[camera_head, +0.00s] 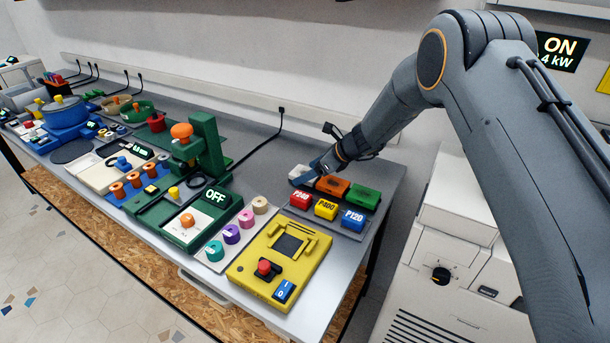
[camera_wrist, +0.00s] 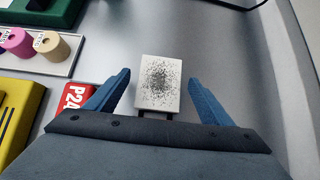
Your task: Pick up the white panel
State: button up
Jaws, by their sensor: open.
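The white panel (camera_wrist: 158,68) is a small pale rectangular piece with dark grey speckles over its middle. It lies on the grey table in the wrist view, and a pale piece (camera_head: 298,171) shows beside my gripper in the head view. My gripper (camera_wrist: 159,77) is open, with one blue finger to the left and one to the right of the panel. Gaps show between the panel and both fingers. The near end of the panel is close to the dark gripper body. In the head view my gripper (camera_head: 310,172) is low over the table's back right part.
A red P240 block (camera_head: 301,198), a yellow P400 block (camera_head: 326,208) and a blue P120 block (camera_head: 353,219) stand in front. Orange (camera_head: 332,186) and green (camera_head: 364,197) blocks are beside my gripper. A yellow device (camera_head: 262,253) and green OFF machine (camera_head: 196,217) stand left.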

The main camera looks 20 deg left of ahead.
jog(key=c, duration=1.2)
jog(key=shift+o, duration=0.2)
